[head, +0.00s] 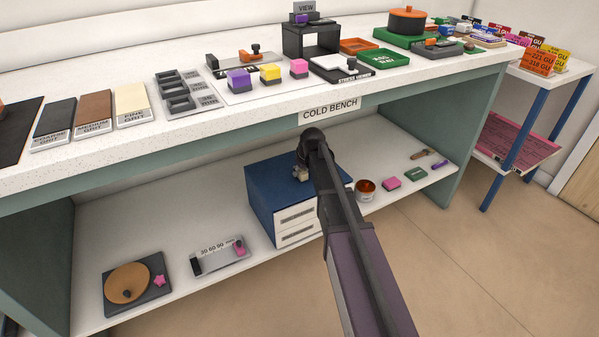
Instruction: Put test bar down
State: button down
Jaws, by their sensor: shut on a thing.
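My arm reaches in from the bottom and ends in a dark joint in front of the bench edge. My gripper is not seen; my own arm seems to hide it. No test bar can be made out in this view.
Grit blocks (95,106) lie at the left. Green (384,57) and orange (358,45) trays sit at the right. Below, the shelf (170,225) holds a blue drawer unit (262,198), a copper-coloured cup (365,186) and a disc on a dark base (157,297).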

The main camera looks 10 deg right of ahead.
jog(key=shift+r+p, duration=1.3)
jog(key=shift+r, duration=0.2)
jog(key=s+r+p, duration=0.1)
jog(key=s, duration=1.5)
jog(key=shift+a+r, duration=0.2)
jog(key=shift+a, duration=0.1)
jog(key=shift+d, duration=0.15)
